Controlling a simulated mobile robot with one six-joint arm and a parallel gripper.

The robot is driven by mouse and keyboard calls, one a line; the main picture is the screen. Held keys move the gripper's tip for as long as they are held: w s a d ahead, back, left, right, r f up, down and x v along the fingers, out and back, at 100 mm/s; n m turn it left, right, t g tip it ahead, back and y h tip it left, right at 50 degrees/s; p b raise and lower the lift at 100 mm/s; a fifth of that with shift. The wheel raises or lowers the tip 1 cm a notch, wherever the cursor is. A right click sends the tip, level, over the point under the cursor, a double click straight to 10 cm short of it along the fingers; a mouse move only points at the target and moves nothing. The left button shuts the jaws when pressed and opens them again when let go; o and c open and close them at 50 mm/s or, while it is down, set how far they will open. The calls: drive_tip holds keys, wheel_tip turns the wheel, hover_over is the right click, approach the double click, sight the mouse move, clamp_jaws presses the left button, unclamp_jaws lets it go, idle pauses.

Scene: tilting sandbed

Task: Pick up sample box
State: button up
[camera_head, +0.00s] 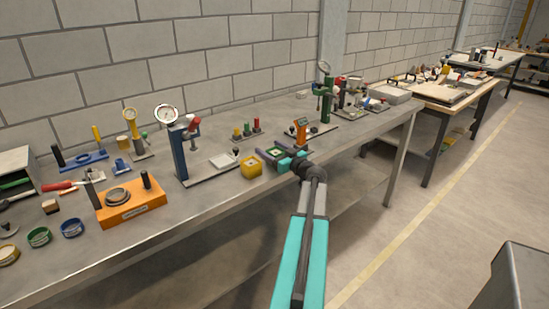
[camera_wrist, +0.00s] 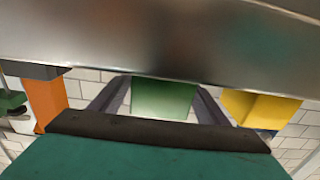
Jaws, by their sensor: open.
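My gripper (camera_head: 277,154) is open over the bench, its dark fingers pointing toward the wall. A small green box (camera_wrist: 165,98) shows between the two fingers in the wrist view, where the picture is upside down. In the head view the green box (camera_head: 276,149) has a pale top and is partly hidden by my gripper. It may be the sample box; no label is readable. I cannot tell whether the fingers touch it. A yellow box (camera_head: 251,168) stands just left of my gripper, and also shows at the right in the wrist view (camera_wrist: 262,108).
An orange device (camera_head: 301,132) stands close on the right of my gripper. A blue gauge stand (camera_head: 180,150) and a white plate (camera_head: 223,161) are to the left. A green gauge stand (camera_head: 326,98) is behind right. The bench's front edge (camera_head: 150,245) runs below my arm.

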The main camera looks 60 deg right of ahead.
drive_tip(key=shift+w+d, duration=0.15)
drive_tip(key=shift+w, duration=0.3)
drive_tip(key=c, duration=1.3)
